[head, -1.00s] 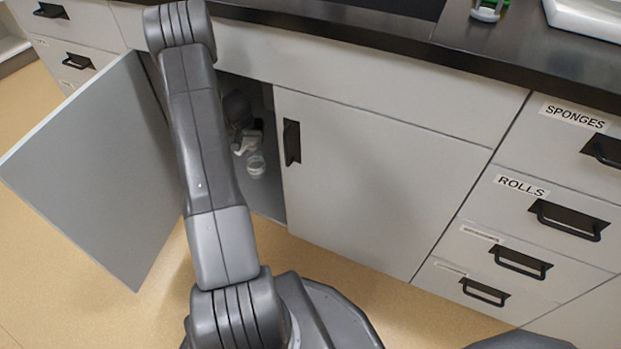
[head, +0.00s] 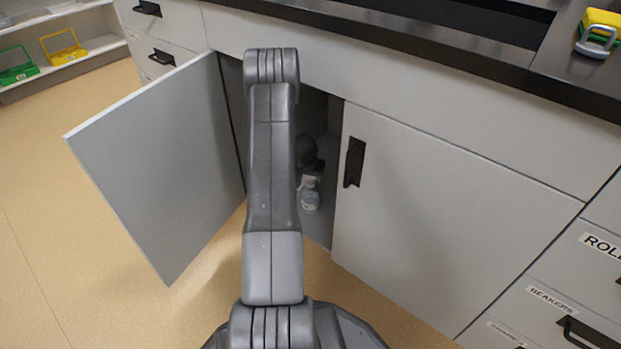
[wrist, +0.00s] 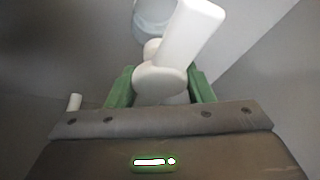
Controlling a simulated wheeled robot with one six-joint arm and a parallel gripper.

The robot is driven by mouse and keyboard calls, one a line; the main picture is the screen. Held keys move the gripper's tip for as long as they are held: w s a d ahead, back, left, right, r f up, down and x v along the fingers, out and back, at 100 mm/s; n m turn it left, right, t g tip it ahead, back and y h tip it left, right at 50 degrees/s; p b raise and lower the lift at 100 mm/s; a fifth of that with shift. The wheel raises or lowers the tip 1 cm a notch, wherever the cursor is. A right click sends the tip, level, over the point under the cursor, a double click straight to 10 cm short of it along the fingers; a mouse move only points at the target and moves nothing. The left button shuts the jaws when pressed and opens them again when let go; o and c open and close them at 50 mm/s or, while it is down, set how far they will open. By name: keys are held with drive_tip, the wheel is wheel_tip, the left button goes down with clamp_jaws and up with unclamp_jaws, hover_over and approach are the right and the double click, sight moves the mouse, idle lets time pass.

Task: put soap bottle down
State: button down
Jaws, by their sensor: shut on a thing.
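In the wrist view a white soap bottle pump top with a long nozzle (wrist: 188,40) sits between the green fingers of my gripper (wrist: 161,86), which is shut on it. The bottle's body is mostly hidden below the pump. In the head view my gripper (head: 308,155) is a dark shape inside the open cabinet, partly covered by my arm. A small white and clear item (head: 311,198) shows just below it; I cannot tell whether it is the held bottle, or whether it touches the cabinet floor.
The cabinet's left door (head: 165,170) stands open; the right door (head: 440,220) is shut. A pale translucent container (wrist: 153,18) is beyond the pump top. A small white object (wrist: 74,102) is at the left of the wrist view. A padlock-shaped item (head: 596,38) lies on the counter.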

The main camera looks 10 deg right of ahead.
drive_tip(key=c, duration=0.7)
unclamp_jaws()
drive_tip(key=p+v, duration=0.3)
drive_tip(key=v, duration=0.9)
drive_tip(key=shift+s, duration=0.1)
